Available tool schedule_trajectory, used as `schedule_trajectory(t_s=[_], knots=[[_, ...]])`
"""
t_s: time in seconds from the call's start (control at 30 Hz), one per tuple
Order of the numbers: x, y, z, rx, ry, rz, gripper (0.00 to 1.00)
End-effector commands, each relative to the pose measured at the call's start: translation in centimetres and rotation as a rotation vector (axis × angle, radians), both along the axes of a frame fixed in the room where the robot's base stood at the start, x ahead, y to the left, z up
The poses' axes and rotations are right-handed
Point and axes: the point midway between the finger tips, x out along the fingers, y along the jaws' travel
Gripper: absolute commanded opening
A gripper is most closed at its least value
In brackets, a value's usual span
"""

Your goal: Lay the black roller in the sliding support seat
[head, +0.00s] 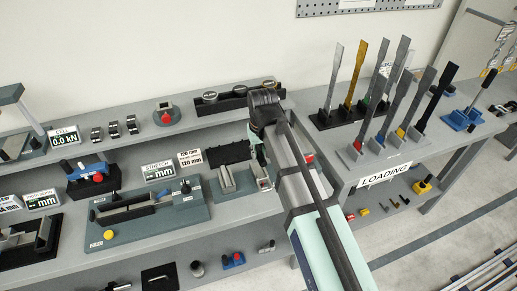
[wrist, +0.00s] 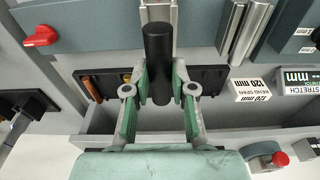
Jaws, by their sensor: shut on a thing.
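The black roller (wrist: 158,50) is upright in the wrist picture, between the green-padded fingers of my gripper (wrist: 160,78), which is shut on it. Its far end overlaps the near end of one silver support seat (wrist: 142,10) in the picture; I cannot tell whether it touches. A second silver seat (wrist: 243,32) stands to the right. The two seats also show in the head view, left (head: 226,180) and right (head: 264,183). Which one slides is not clear. In the head view my gripper (head: 259,156) is over the right seat's back end, and my arm hides the roller.
A black tray (wrist: 212,78) lies below my gripper, with an orange roller (wrist: 92,88) in it. A span label (wrist: 252,91) stands beside it. A red knob (wrist: 40,37) is at the left. Tall specimens (head: 395,90) stand in racks right of my arm.

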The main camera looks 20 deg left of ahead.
Motion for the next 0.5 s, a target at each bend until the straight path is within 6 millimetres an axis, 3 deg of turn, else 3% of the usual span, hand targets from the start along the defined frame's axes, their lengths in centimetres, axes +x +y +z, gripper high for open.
schedule_trajectory(t_s=[0.27, 0.5], knots=[[0.0, 0.0, 0.2, -0.001, -0.001, -0.001, 0.0], [0.0, 0.0, -1.5, -0.001, 0.0, -0.001, 0.0]])
